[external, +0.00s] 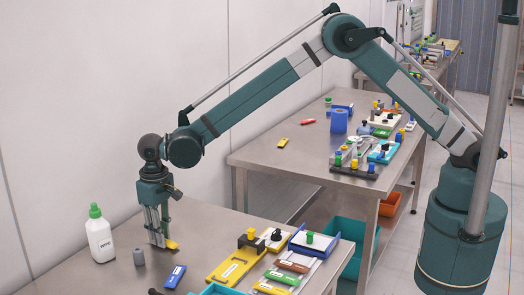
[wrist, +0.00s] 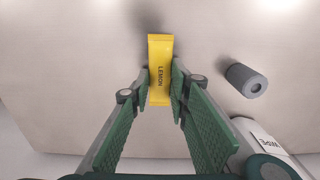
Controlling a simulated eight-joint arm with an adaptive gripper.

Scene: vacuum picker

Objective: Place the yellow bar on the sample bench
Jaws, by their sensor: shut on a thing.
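My gripper (external: 160,241) points down over the left part of the near steel bench (external: 205,228). It is shut on a yellow bar (external: 172,246). In the wrist view the bar (wrist: 159,52) carries the word LEMON and sits between the two green-padded fingers, its far end sticking out past them. The bar is at or just above the bench top; I cannot tell whether it touches. Another steel bench (external: 262,152) stands behind, with a small yellow-orange piece (external: 283,142) lying on it. No label shows which one is the sample bench.
A grey cylinder (external: 139,257) and a white bottle with a green cap (external: 100,237) stand left of my gripper. A blue bar (external: 175,277) lies in front. A yellow tray (external: 222,272) and a blue tray (external: 299,249) are to the right. The back bench's left part is mostly clear.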

